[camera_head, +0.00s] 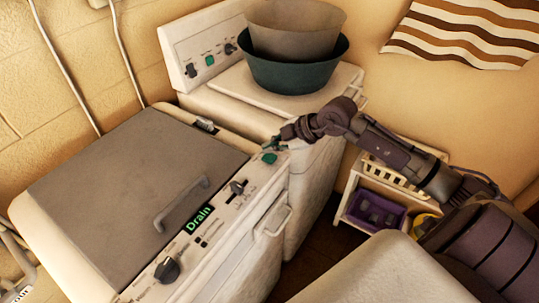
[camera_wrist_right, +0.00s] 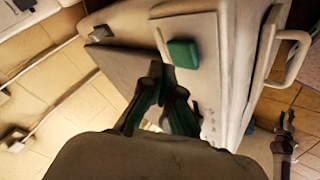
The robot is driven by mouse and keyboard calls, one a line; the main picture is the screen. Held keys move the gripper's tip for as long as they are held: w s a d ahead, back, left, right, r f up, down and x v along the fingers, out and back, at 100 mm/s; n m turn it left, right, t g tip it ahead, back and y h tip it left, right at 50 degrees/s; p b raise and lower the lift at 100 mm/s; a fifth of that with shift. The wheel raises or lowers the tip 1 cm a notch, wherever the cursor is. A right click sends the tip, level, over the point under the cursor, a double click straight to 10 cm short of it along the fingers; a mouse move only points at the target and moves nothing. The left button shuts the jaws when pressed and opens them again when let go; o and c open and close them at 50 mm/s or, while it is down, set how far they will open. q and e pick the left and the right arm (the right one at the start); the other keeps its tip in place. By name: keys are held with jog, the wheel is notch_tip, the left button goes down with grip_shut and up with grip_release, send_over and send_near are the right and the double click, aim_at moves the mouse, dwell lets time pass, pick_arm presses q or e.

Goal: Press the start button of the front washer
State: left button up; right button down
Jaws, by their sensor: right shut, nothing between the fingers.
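The front washer has a grey lid (camera_head: 135,170), a lit "Drain" display (camera_head: 198,219) and a green button (camera_head: 270,158) at the far end of its panel. In the right wrist view the green button (camera_wrist_right: 184,53) stands just beyond the fingertips. My right gripper (camera_head: 273,144) is shut and empty, close above and beside the button. Its fingers (camera_wrist_right: 166,80) point at the panel; I cannot tell whether they touch it. A dark gripper-like part (camera_wrist_right: 285,140), likely my left gripper, shows at the right edge of the right wrist view; its fingers are unclear.
The rear washer (camera_head: 205,95) stands behind, carrying a teal tub (camera_head: 292,72) with a brown bucket (camera_head: 295,28) in it. Other panel parts are a large knob (camera_head: 167,270) and a slider (camera_head: 238,187). A white shelf (camera_head: 358,190) with a purple bin (camera_head: 376,212) stands right.

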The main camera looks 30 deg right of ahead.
aim_at(271, 158)
notch_tip(271, 158, up, 5)
jog(key=p, duration=0.4)
jog(key=shift+f, duration=0.1)
